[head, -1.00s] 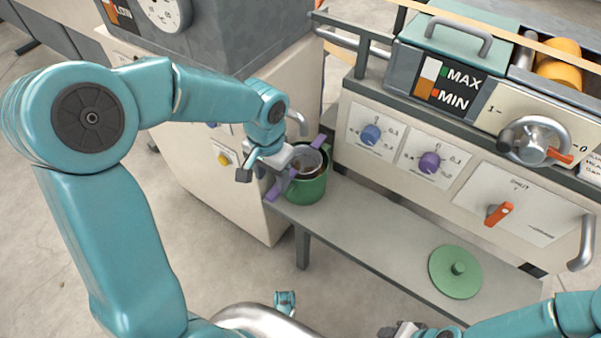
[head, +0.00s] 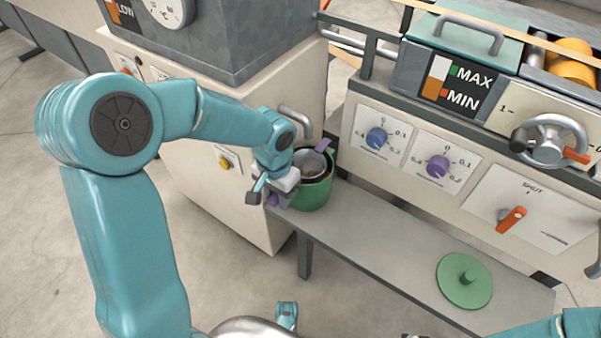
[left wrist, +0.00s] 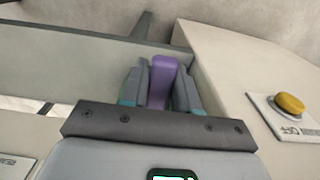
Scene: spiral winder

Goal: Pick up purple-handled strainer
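The strainer (head: 313,164) sits in the mouth of the green pot (head: 315,197) on the grey bench. One purple handle sticks up at its far right rim. My left gripper (head: 268,194) is low at the pot's left side. In the left wrist view, the other purple handle (left wrist: 162,82) stands between the left gripper's two grey fingers (left wrist: 162,88), which close on it from both sides with no clear gap. The gripper hides most of that handle in the head view. Only a sliver of my right gripper (head: 414,336) shows at the bottom edge.
A green lid (head: 464,281) lies on the bench (head: 400,248) at the right; the bench between is clear. The panel with blue (head: 376,138) and purple (head: 437,167) knobs rises behind. A cream cabinet (head: 215,190) stands close behind the left gripper.

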